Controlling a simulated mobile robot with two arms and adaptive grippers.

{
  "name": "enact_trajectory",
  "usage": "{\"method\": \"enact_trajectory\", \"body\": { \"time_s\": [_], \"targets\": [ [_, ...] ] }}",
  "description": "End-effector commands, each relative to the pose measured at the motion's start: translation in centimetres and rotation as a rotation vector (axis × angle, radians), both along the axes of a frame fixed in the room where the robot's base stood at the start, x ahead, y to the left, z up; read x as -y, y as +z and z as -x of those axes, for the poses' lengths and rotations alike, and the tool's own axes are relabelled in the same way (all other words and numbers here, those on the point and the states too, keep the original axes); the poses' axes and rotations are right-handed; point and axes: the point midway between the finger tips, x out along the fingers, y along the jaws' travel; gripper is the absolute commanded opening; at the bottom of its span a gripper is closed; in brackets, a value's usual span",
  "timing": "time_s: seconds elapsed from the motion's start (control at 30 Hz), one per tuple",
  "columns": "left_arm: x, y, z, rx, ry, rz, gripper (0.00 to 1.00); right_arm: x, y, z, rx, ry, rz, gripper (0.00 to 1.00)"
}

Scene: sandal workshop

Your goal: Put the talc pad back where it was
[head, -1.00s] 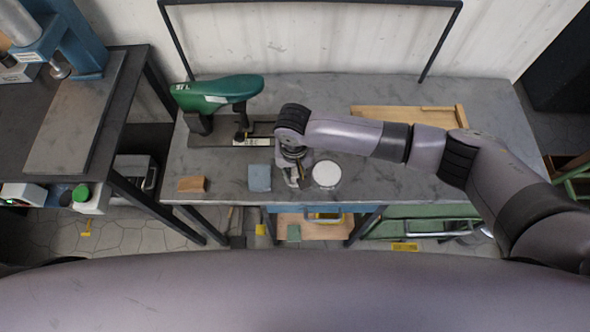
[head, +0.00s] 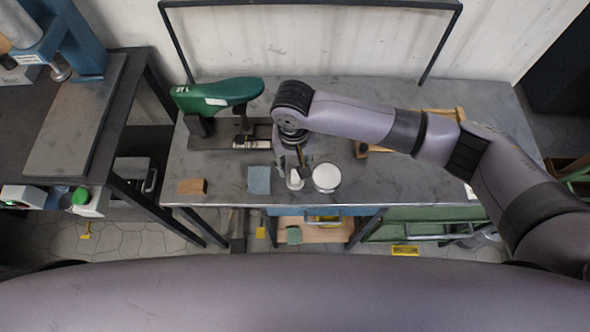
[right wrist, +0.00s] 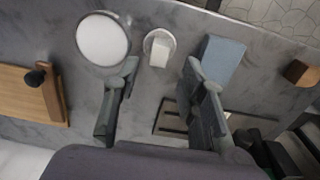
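A small white piece that looks like the talc pad (head: 295,181) stands on the workbench between a round dish of white powder (head: 326,177) and a blue-grey cloth or block (head: 259,180). In the right wrist view the pad (right wrist: 158,50) shows a white upright grip on a pale round base, beside and apart from the dish (right wrist: 103,40). My right gripper (head: 297,160) is above the pad. In the right wrist view its two fingers (right wrist: 163,70) are spread with nothing between them. My left gripper is not in view.
A green last (head: 216,93) sits on a dark stand behind and left. A brown block (head: 192,186) lies at the front left of the bench (head: 226,168). A wooden tray (head: 437,112) with a dark knob (head: 360,149) lies right.

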Motion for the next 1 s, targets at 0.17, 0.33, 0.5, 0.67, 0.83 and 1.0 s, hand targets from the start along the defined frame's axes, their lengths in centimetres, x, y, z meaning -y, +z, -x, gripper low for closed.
{"method": "enact_trajectory", "body": {
  "time_s": [0.17, 0.33, 0.5, 0.67, 0.83, 1.0],
  "targets": [
    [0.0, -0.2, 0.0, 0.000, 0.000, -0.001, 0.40, -0.1, 3.3, -0.1, 0.002, 0.000, -0.001, 0.38],
    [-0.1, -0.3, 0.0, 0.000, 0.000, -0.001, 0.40, -0.1, 4.9, 0.0, 0.000, 0.000, 0.001, 0.38],
    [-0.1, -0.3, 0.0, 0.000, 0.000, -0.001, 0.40, 0.0, 5.3, 0.0, -0.001, 0.000, 0.001, 0.38],
    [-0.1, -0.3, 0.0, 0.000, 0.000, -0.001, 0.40, 0.0, 5.3, 0.0, -0.001, -0.001, 0.001, 0.38],
    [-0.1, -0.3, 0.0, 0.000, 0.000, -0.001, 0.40, -0.1, 5.3, 0.0, -0.001, -0.001, 0.001, 0.38],
    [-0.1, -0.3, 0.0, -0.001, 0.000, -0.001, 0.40, -0.5, 5.1, 0.4, -0.005, 0.013, -0.021, 0.38]
  ]
}}
